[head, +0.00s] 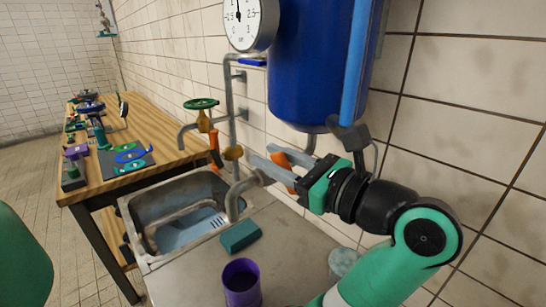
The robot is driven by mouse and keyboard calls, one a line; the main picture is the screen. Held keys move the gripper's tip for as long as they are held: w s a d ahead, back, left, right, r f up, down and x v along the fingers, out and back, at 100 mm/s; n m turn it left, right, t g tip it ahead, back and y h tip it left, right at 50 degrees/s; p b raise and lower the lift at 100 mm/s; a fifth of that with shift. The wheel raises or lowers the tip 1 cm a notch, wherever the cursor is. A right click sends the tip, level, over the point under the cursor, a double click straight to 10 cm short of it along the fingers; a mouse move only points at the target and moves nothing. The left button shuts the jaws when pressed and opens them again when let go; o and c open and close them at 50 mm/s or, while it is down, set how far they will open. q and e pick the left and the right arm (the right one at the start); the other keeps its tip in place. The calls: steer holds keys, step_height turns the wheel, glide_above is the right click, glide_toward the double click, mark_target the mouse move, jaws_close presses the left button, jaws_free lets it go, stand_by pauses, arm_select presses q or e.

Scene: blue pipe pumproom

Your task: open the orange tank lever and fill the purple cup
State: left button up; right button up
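The blue tank (315,65) hangs on the tiled wall, with a pipe leaving its underside. A second orange lever (215,148) is on a brass valve (233,153) farther left. The purple cup (241,280) stands upright on the counter at the bottom, apart from the gripper.
A metal sink (138,225) is set in the counter, with a curved spout (240,192) at its right. A teal block (240,236) lies behind the cup. A green handwheel (201,103) stands over the sink. A wooden table (160,132) with several items is at left.

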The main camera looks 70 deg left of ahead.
mark_target(288, 165)
arm_select(q)
steer(key=shift+o, duration=0.2)
steer(key=shift+d, duration=0.1)
steer(key=shift+w+d+r, duration=0.1)
steer(key=shift+w+d, duration=0.15)
steer(key=shift+d, duration=0.05)
steer(key=p+v, duration=0.2)
steer(key=v, duration=0.4)
steer(key=shift+w+d, duration=0.15)
steer(key=shift+d, duration=0.15)
